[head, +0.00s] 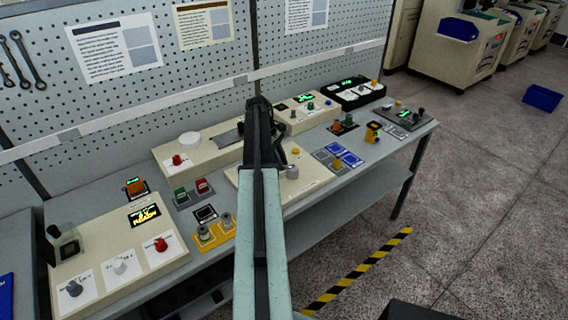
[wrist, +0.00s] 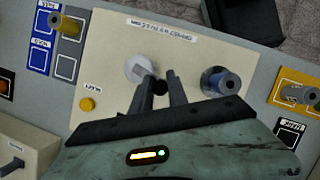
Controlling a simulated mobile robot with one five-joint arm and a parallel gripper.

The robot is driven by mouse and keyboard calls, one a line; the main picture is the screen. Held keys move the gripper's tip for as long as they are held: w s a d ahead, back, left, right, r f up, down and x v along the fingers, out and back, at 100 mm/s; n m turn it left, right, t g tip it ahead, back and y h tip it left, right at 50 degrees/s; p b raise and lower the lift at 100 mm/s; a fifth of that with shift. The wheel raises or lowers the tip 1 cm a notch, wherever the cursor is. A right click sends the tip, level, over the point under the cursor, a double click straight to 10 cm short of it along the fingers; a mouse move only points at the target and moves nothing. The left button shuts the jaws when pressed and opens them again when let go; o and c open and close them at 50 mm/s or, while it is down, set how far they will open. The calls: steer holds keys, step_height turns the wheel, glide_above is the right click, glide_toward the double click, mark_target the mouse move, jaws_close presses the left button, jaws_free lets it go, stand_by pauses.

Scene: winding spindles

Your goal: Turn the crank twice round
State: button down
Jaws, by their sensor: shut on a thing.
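The cream winding panel (wrist: 190,40) fills the middle of the wrist view, and part of it shows in the head view (head: 315,178). My gripper (wrist: 161,82) is over this panel, its two dark fingers shut on a small black round knob (wrist: 160,88), which appears to be the crank handle. A pale round post (wrist: 138,66) stands just left of the fingertips; it shows in the head view (head: 292,171). The crank's arm cannot be made out. My arm hides the crank in the head view.
A yellow button (wrist: 87,104) is on the left. Blue pads (head: 345,157) and yellow spool holders (head: 214,235) flank the panel. A pegboard (head: 170,90) rises behind the bench.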

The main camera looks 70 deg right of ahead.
steer(key=shift+w+d+m+y, duration=0.2)
steer(key=shift+d+m+y, duration=0.15)
steer(key=shift+m, duration=0.5)
steer(key=shift+w+d+m+y, duration=0.25)
steer(key=shift+d+m, duration=0.1)
steer(key=shift+m, duration=0.5)
steer(key=shift+t, duration=0.3)
steer(key=c, duration=1.3)
jaws_free()
steer(key=p+v, duration=0.7)
steer(key=shift+w+r, duration=0.2)
steer(key=shift+r, duration=0.15)
